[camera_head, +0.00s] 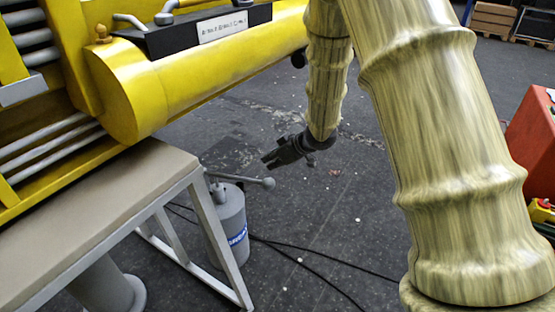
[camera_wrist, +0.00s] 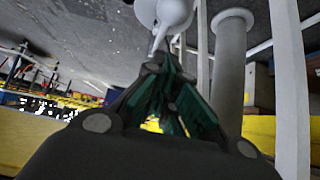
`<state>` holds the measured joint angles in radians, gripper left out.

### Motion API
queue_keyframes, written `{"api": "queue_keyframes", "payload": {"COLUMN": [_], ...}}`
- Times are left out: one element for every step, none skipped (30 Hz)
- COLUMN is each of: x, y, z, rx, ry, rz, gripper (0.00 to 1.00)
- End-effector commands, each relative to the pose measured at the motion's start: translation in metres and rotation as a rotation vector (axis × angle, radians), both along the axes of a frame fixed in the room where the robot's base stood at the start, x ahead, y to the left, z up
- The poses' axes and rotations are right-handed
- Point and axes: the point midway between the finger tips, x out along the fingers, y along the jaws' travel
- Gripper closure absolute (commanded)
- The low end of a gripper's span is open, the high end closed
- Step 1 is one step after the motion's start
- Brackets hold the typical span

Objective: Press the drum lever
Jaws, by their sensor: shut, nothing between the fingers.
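A grey drum (camera_head: 228,225) with a blue label stands on the floor beside the bench. My gripper (camera_head: 266,160) is dark and shut, with nothing held. In the wrist view the shut fingers (camera_wrist: 168,85) point toward pale rounded metal (camera_wrist: 172,12) at the top edge, which seems to be the knob and drum.
A bench (camera_head: 95,215) with grey legs stands at the left, close to the drum. A yellow boom (camera_head: 215,70) extends above. Black cables (camera_head: 320,262) lie on the floor. A red box (camera_head: 535,150) is at the right.

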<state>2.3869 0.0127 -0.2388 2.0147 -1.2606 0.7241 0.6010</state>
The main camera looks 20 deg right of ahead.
Motion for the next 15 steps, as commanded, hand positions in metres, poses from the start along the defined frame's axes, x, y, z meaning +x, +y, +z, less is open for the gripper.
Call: {"api": "queue_keyframes", "payload": {"x": [0.004, 0.007, 0.006, 0.005, 0.005, 0.005, 0.005, 0.006, 0.006, 0.006, 0.006, 0.006, 0.006, 0.006, 0.006], "y": [0.004, 0.006, 0.005, 0.005, 0.005, 0.005, 0.005, 0.005, 0.005, 0.005, 0.005, 0.005, 0.005, 0.005, 0.005], "z": [-0.008, -0.012, -0.019, -0.023, -0.027, -0.031, -0.034, -0.036, -0.039, -0.042, -0.043, -0.045, -0.046, -0.047, -0.048], "rx": [-0.001, 0.001, 0.000, 0.001, 0.000, 0.000, 0.001, 0.000, 0.000, 0.000, -0.001, -0.001, -0.001, -0.001, 0.000], "ry": [0.002, 0.002, 0.003, 0.002, 0.003, 0.003, 0.002, 0.002, 0.001, 0.001, 0.001, 0.001, 0.001, 0.001, 0.000], "rz": [0.002, 0.001, -0.001, 0.001, 0.001, -0.001, -0.001, -0.001, -0.001, -0.001, 0.000, 0.000, 0.000, 0.000, 0.000], "gripper": [1.00, 1.00, 1.00, 1.00, 1.00, 1.00, 1.00, 1.00, 1.00, 1.00, 1.00, 1.00, 1.00, 1.00, 1.00]}}
